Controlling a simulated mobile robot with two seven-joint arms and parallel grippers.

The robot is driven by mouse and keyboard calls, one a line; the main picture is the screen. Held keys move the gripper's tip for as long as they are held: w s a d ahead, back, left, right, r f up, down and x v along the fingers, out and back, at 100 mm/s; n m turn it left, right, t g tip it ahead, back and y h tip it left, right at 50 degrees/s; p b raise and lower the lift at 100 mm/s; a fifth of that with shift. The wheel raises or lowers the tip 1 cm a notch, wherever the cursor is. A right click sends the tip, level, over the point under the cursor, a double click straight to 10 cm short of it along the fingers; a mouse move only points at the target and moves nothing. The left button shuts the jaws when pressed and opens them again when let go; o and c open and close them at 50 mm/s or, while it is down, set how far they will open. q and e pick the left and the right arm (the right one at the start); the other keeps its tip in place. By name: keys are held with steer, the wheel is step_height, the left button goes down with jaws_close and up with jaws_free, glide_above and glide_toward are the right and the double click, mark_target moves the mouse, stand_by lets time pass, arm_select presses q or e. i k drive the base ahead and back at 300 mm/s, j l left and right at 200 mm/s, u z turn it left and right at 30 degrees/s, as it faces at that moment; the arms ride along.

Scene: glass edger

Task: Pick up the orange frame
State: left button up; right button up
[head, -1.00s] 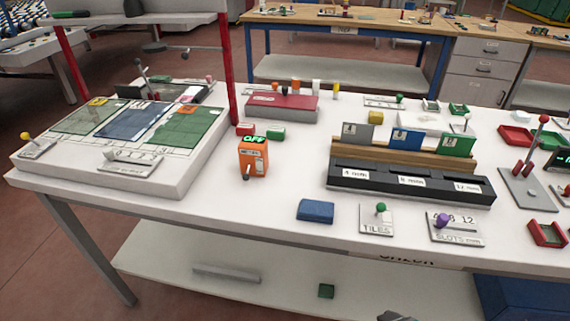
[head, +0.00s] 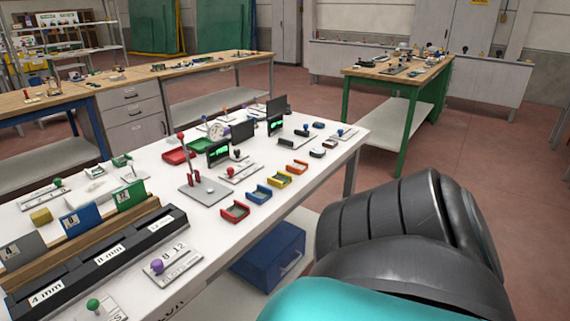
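The orange frame (head: 297,167) is a small open-sided piece lying on the white table, near its right edge. A dark grey and teal part of my own arm fills the lower right, apart from the orange frame in the picture. Neither of my grippers is in view.
Behind the row stand small dark screens (head: 218,152) and a stand with a red-knobbed rod (head: 181,160). Small dark pieces (head: 317,152) lie beyond the orange frame. A slotted black rack (head: 95,256) is at left. A blue box (head: 269,257) sits below the table.

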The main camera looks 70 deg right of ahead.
mark_target(298, 166)
steer(key=z, duration=2.3)
steer(key=l+u, duration=0.1)
steer(key=u, duration=0.3)
steer(key=i+l+u, duration=0.1)
steer(key=u, duration=0.25)
steer(key=l+u, duration=0.15)
steer(key=u, duration=0.25)
steer(key=l+u, duration=0.15)
steer(key=u, duration=0.2)
steer(key=l+u, duration=0.3)
steer(key=l, duration=0.15)
steer(key=l+u, duration=0.3)
steer(key=l, duration=0.15)
steer(key=k+l+u, duration=0.1)
steer(key=l, duration=0.35)
steer(key=k+l, duration=0.1)
steer(key=l, duration=0.35)
steer(key=u, duration=0.05)
